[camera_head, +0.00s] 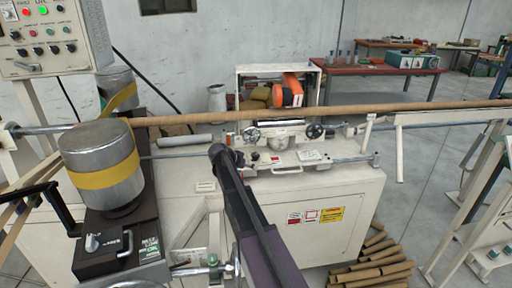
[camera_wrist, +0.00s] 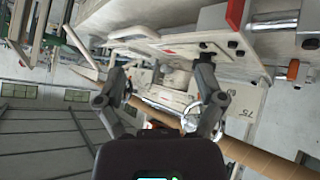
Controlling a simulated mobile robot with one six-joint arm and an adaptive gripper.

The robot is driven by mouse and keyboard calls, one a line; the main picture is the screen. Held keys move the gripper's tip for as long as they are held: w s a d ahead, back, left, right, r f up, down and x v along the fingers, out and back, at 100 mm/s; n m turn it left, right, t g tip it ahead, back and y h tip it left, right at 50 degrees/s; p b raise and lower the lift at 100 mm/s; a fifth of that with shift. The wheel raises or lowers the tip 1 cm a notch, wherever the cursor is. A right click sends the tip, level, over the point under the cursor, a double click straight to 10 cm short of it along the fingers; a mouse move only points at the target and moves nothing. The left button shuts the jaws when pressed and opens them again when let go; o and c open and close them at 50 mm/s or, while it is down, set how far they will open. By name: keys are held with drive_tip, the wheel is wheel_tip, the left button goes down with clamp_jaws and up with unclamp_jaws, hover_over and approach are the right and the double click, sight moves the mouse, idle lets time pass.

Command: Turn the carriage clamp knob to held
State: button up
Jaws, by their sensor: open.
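The cream carriage (camera_head: 283,145) sits at the middle of the winder in the head view. It has a silver handwheel (camera_head: 252,135) at its left and a dark round knob (camera_head: 315,131) at its right. I cannot tell for sure which fitting is the clamp knob, or read its setting. In the wrist view, which is tilted, my gripper (camera_wrist: 160,92) is open, its two fingers wide apart with nothing between them. The carriage front and a spoked handwheel (camera_wrist: 207,120) show beyond the fingers. In the head view my dark arm reaches up toward the carriage's left side, and my gripper is not clear there.
A long brown tube (camera_head: 330,113) runs across above the carriage. A metal drum with a yellow band (camera_head: 103,165) stands at left on a black unit. A control panel (camera_head: 45,38) is at upper left. Loose tubes (camera_head: 376,262) lie on the floor at right.

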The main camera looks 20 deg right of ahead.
drive_tip(key=s+a+r+n+g+y+p, duration=0.1)
drive_tip(key=s+a+r+n+y+p, duration=0.25)
drive_tip(key=s+a+p, duration=0.45)
drive_tip(key=s+a+r+n+y+p, duration=0.3)
drive_tip(key=s+a+r+n+p, duration=0.15)
drive_tip(key=s, duration=0.75)
drive_tip(key=s+a+r+n+g+y+p, duration=0.1)
drive_tip(key=s+a+r+n+y+p, duration=0.2)
drive_tip(key=s+a+r+p, duration=0.5)
drive_tip(key=w+f+n+t+y+b, duration=0.35)
drive_tip(key=w+f+b, duration=0.7)
drive_tip(key=b, duration=0.35)
drive_tip(key=m+t+h+b, duration=0.55)
drive_tip(key=t+b, duration=0.85)
drive_tip(key=b, duration=1)
approach(257, 156)
drive_tip(key=s, duration=0.2)
drive_tip(key=shift+w+a+f+n+h, duration=0.1)
drive_tip(key=shift+a+f+n+h, duration=0.1)
drive_tip(key=shift+n+h, duration=0.1)
drive_tip(key=shift+w+r, duration=0.1)
drive_tip(key=w, duration=0.4)
drive_tip(key=w+d, duration=0.1)
drive_tip(key=w, duration=0.8)
drive_tip(key=shift+w+d, duration=0.25)
drive_tip(key=shift+d, duration=0.05)
